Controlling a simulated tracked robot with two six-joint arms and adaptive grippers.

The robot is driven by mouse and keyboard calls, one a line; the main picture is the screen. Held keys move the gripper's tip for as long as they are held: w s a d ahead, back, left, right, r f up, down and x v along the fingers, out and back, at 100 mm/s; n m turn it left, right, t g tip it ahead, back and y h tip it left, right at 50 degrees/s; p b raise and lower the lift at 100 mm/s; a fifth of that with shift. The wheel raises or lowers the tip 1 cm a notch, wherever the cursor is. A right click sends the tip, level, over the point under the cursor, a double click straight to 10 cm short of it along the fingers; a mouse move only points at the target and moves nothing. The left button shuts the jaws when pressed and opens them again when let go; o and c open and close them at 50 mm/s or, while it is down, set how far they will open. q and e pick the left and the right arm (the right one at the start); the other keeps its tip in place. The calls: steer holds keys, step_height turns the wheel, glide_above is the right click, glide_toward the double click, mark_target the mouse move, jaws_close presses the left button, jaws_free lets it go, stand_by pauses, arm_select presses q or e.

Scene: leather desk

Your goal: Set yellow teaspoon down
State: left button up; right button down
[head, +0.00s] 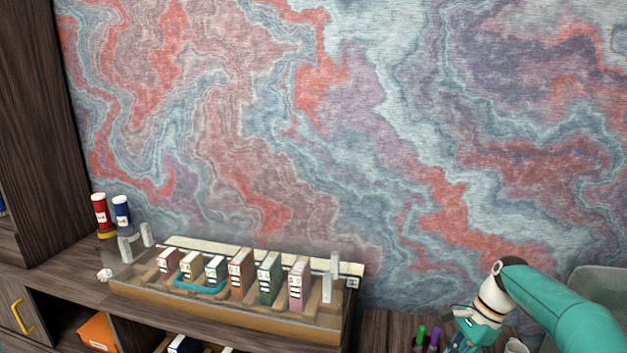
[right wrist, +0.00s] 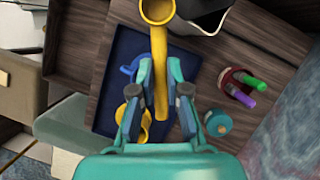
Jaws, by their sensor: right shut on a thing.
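The yellow teaspoon (right wrist: 159,70) is between the fingers of my right gripper (right wrist: 160,95) in the right wrist view. Its bowl is at the top of the picture and its handle runs down between the fingers. The gripper is shut on the handle. Below the spoon lies a dark blue tray (right wrist: 122,45) on a dark wooden surface; I cannot tell the height of the spoon above it. In the head view my right gripper (head: 468,335) is at the bottom right, partly cut off, and the spoon is not clear there. My left gripper is in neither view.
A red holder (right wrist: 232,76) with green and purple markers and a teal jar (right wrist: 219,123) stand right. A dark, white-edged container (right wrist: 208,22) is near the bowl.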

steer(key=s+a+f+n+g+h+p, duration=0.1)
steer(key=s+a+n+g+p, duration=0.15)
steer(key=a+n, duration=0.6)
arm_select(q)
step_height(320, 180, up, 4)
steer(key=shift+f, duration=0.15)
arm_select(e)
steer(key=s+a+f+n+g+h, duration=0.1)
steer(key=s+a+f+n+h, duration=0.2)
steer(key=n, duration=0.5)
step_height(320, 180, down, 2)
steer(key=shift+s+a+f+g+h, duration=0.15)
steer(key=shift+s+a+g+h, duration=0.2)
steer(key=shift+s+a, duration=0.35)
steer(key=shift+d, duration=0.1)
